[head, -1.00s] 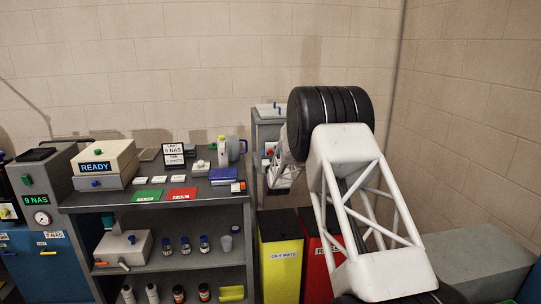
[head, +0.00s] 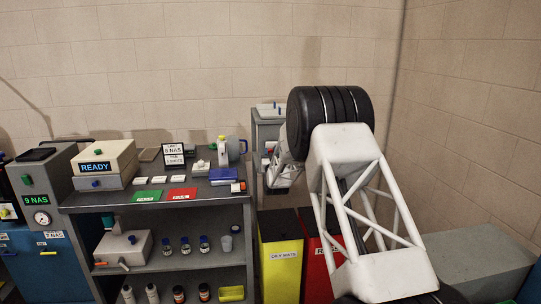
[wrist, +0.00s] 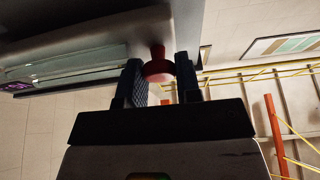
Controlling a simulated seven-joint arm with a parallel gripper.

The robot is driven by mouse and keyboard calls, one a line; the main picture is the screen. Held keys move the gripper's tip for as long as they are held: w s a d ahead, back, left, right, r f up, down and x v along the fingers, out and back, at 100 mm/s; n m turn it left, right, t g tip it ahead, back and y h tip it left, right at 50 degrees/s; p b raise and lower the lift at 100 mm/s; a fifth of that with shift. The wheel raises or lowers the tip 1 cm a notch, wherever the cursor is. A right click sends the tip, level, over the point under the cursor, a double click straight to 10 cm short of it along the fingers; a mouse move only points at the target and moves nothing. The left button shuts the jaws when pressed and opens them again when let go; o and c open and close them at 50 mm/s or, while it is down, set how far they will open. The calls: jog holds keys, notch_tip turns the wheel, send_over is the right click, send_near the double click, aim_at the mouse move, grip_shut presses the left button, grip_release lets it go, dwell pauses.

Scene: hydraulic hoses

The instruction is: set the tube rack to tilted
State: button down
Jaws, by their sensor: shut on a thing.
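In the wrist view, my gripper (wrist: 159,76) has its two dark fingers on either side of a red knob (wrist: 158,70). The knob hangs from the underside of a dark grey body (wrist: 95,32), and the jaws are shut on it. In the head view my arm covers much of the right side, and the fingers and the knob are hidden. I cannot pick out the tube rack for certain in either view, so its tilt cannot be told.
A grey shelf unit (head: 190,205) with boxes, cards and bottles stands left of my arm. A yellow bin (head: 281,255) and a red bin (head: 318,262) stand beside it. A grey cabinet (head: 266,130) is behind my arm. Free floor is hardly visible.

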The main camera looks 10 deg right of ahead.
aim_at(273, 145)
notch_tip(273, 145, up, 2)
jog(key=m+h, duration=0.2)
jog(key=m, duration=0.2)
jog(key=shift+d, duration=0.15)
jog(key=shift+d+r+m+g+h, duration=0.25)
jog(key=shift+r+m+h, duration=0.3)
jog(key=shift+m, duration=0.5)
jog(key=shift+d+r+m+g+h, duration=0.25)
jog(key=shift+r+m+h, duration=0.25)
jog(key=shift+m, duration=0.55)
jog(key=shift+f, duration=0.1)
jog(key=c, duration=0.8)
grip_release()
jog(key=shift+c, duration=0.2)
jog(key=shift+s+a+f, duration=0.1)
jog(key=shift+s, duration=0.1)
jog(key=v, duration=0.7)
jog(key=shift+s, duration=0.15)
